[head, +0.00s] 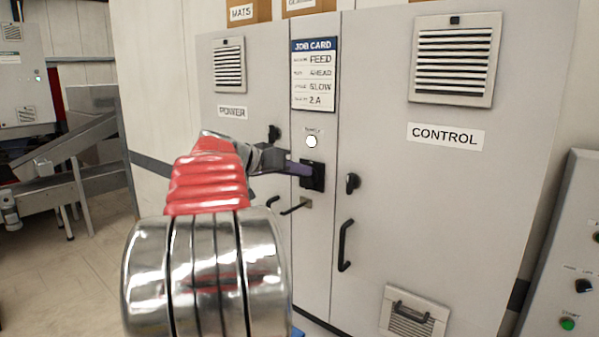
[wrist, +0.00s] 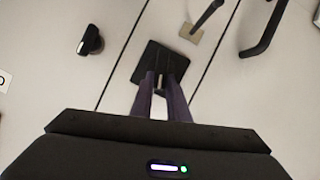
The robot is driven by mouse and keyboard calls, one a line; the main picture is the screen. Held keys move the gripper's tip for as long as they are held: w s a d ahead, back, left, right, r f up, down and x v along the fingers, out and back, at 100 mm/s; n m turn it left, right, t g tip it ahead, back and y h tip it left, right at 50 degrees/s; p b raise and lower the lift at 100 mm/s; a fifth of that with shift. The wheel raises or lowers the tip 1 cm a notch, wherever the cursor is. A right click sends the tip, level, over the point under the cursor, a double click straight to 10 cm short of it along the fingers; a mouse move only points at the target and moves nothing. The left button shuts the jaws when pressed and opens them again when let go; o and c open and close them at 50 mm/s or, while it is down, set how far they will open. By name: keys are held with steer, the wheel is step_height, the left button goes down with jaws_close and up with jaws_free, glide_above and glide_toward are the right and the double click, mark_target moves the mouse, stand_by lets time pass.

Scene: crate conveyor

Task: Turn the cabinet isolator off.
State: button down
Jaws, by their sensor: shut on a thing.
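The cabinet isolator (head: 318,180) is a black square plate on the narrow middle panel, below a small white round lamp (head: 312,141). In the wrist view the isolator plate (wrist: 165,55) lies just beyond my fingertips. My gripper (head: 303,169) reaches it from the left. In the wrist view the two dark fingers of my gripper (wrist: 162,86) are closed on a small light grey part, the isolator handle (wrist: 159,83), in front of the plate. The fingers hide most of the handle, so I cannot tell its angle.
A lever (head: 296,207) sticks out below the isolator. The CONTROL door has a lock knob (head: 352,183) and a bar handle (head: 345,245) to the right. A job card (head: 314,75) hangs above. A button panel (head: 575,250) stands at far right.

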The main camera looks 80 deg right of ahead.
steer(key=n+g, duration=0.1)
steer(key=w+n+g, duration=0.1)
steer(key=n, duration=0.1)
steer(key=f+n+g, duration=0.1)
steer(key=n, duration=0.1)
steer(key=shift+w+d, duration=0.2)
steer(key=shift+d, duration=0.1)
steer(key=shift+w+d+f+n+g+h, duration=0.15)
steer(key=shift+f+n+g, duration=0.25)
steer(key=shift+n, duration=0.6)
steer(key=shift+a+f+n+g+h, duration=0.15)
steer(key=shift+n+g, duration=0.4)
steer(key=shift+n, duration=0.45)
steer(key=shift+w+d+f+n+g+h, duration=0.1)
steer(key=shift+f+n+g, duration=0.3)
steer(key=shift+n, duration=0.6)
steer(key=c, duration=1.7)
jaws_free()
steer(key=shift+r, duration=0.1)
steer(key=v, duration=1.3)
steer(key=shift+w+a, duration=0.25)
steer(key=shift+a, duration=0.05)
